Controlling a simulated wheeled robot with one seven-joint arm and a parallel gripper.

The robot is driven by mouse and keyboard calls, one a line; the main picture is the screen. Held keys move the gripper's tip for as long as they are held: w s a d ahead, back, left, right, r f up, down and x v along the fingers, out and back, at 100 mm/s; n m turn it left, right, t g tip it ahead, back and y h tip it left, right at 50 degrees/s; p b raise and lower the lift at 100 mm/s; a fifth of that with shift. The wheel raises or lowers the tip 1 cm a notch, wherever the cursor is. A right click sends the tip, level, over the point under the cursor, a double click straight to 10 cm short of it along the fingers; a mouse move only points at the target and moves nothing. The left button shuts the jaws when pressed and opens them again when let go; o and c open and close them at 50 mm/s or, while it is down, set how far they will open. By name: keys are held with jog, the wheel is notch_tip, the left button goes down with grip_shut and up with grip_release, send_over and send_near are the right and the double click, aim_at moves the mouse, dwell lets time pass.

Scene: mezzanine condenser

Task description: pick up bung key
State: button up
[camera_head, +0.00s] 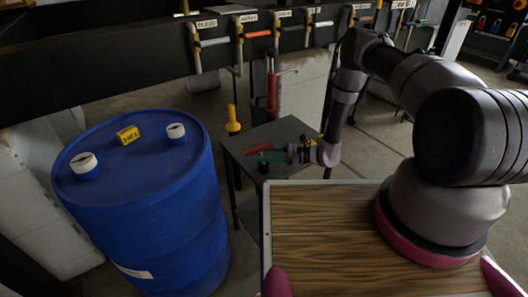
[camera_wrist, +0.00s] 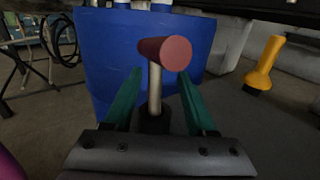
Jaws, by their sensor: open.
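The bung key appears to be the T-shaped tool with a red cylindrical handle (camera_wrist: 168,52) and a pale metal shaft. Its shaft stands between my gripper's green fingers (camera_wrist: 158,85) in the wrist view. The handle is above and beyond the fingers. My gripper is open, with a gap visible on each side of the shaft. In the head view, the red handle (camera_head: 257,149) shows just left of my gripper (camera_head: 268,157), over a small dark table (camera_head: 285,130). The key's lower end is hard to make out in the dark.
A large blue drum (camera_head: 150,215) with two capped bungs and a yellow tag (camera_head: 128,135) stands left of the table; it is behind the key in the wrist view. Labelled pipe valves (camera_head: 255,34) line the back.

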jog(key=shift+a, duration=1.8)
grip_shut()
jog(key=shift+r, duration=0.1)
